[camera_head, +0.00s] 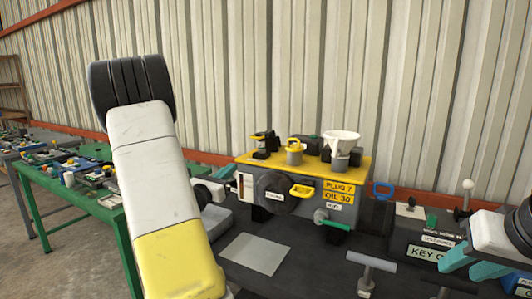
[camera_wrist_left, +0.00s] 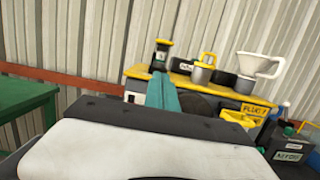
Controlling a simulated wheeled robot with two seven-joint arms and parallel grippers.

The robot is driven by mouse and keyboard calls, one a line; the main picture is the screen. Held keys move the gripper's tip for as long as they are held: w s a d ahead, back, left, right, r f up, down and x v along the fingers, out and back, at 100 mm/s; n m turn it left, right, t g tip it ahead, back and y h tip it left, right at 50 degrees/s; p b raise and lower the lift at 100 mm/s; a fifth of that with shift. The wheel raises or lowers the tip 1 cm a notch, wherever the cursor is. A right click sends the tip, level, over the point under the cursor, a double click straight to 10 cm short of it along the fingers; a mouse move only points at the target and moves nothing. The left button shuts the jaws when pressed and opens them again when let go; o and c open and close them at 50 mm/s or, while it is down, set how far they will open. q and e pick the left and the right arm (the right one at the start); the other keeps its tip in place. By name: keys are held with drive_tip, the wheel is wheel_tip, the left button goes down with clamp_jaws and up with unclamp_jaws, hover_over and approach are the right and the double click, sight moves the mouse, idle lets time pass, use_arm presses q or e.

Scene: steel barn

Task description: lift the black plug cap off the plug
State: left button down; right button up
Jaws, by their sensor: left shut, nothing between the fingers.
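A black upright piece with a yellow band (camera_head: 263,145), seemingly the plug cap, stands at the left end of the yellow-topped engine (camera_head: 245,158). It also shows in the left wrist view (camera_wrist_left: 160,54). The plug under it is not clearly seen. My left gripper (camera_wrist_left: 164,88) is shut and empty, its teal fingers pointing toward the engine just below the black piece in the left wrist view. In the head view my left arm hides most of it. My right gripper (camera_head: 472,264) is at the right edge, its teal fingers apart and empty.
A grey cup with a yellow handle (camera_head: 294,154) and a white funnel (camera_head: 341,143) stand right of the black piece. A yellow handle (camera_head: 302,190) juts from the engine's front. A grey sheet (camera_head: 255,253) lies before it. A labelled black box (camera_head: 420,250) stands right.

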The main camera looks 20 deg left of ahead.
use_arm(q)
drive_tip(key=r+x, duration=0.2)
drive_tip(key=x, duration=1)
drive_tip(key=shift+r, duration=0.45)
drive_tip(key=shift+r, duration=0.1)
